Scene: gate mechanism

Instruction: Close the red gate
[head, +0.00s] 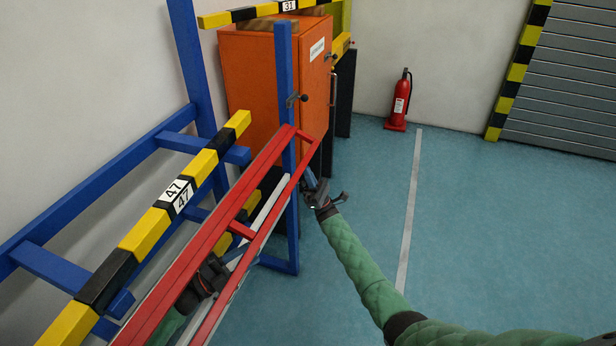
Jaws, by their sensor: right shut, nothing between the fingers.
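The red gate (235,191) is a long frame of red bars running from the bottom left to the blue upright post (286,110). Its far end overlaps the post in this view; whether it touches the post I cannot tell. A small dark latch-like fitting (297,99) sits on the post above the gate's end. My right gripper (328,198) is shut and empty, just right of the gate's far end and the post, near the lower end of the gate's end bar. My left gripper (207,277) shows dark between the gate's bars, partly hidden by them; its fingers are unclear.
A blue rack with a yellow-black beam (160,215) marked 47 stands on the left. An orange cabinet (262,75) stands behind the post. A red fire extinguisher (399,100) stands by the back wall. The blue-green floor (490,230) on the right is clear.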

